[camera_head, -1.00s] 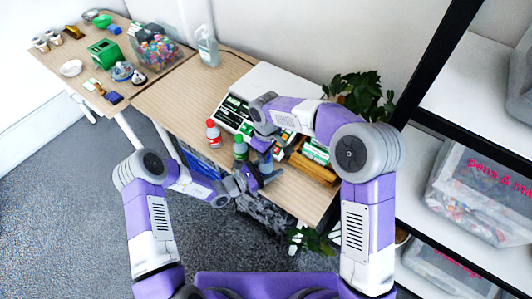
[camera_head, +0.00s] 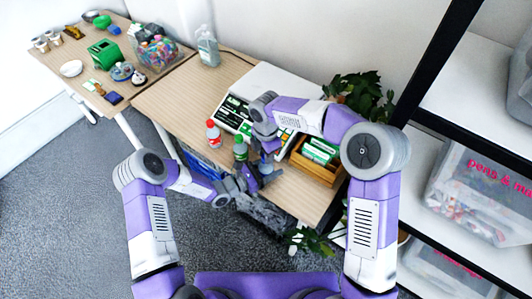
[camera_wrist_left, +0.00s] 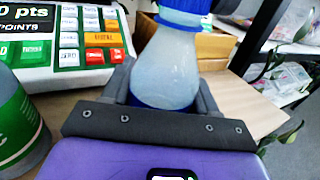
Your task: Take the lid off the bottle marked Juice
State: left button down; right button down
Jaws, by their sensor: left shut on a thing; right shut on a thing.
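My left gripper (camera_head: 256,182) is shut on a pale, translucent bottle (camera_wrist_left: 172,68) with a blue band low down. In the left wrist view it stands upright between the fingers. A blue lid (camera_wrist_left: 190,14) shows at its neck, cut off by the top edge. No label name is readable on it. My right gripper (camera_head: 268,146) is just above this bottle in the head view, shut; the lid is the likely thing in it, but its fingertips are hard to make out. A red-capped bottle (camera_head: 213,136) and a green-capped bottle (camera_head: 240,153) stand to the left.
A cash register (camera_head: 236,112) is behind the bottles; its keys fill the back of the left wrist view. A wooden box (camera_head: 318,168) with green-and-white packs is to the right. A pump bottle (camera_head: 208,50) and a plant (camera_head: 360,95) stand farther back.

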jog(key=shift+r, duration=0.1)
dwell(0.3)
jog(key=shift+r, duration=1)
jog(key=shift+r, duration=2)
pick_arm(q)
jog(key=shift+c, duration=1.1)
grip_release()
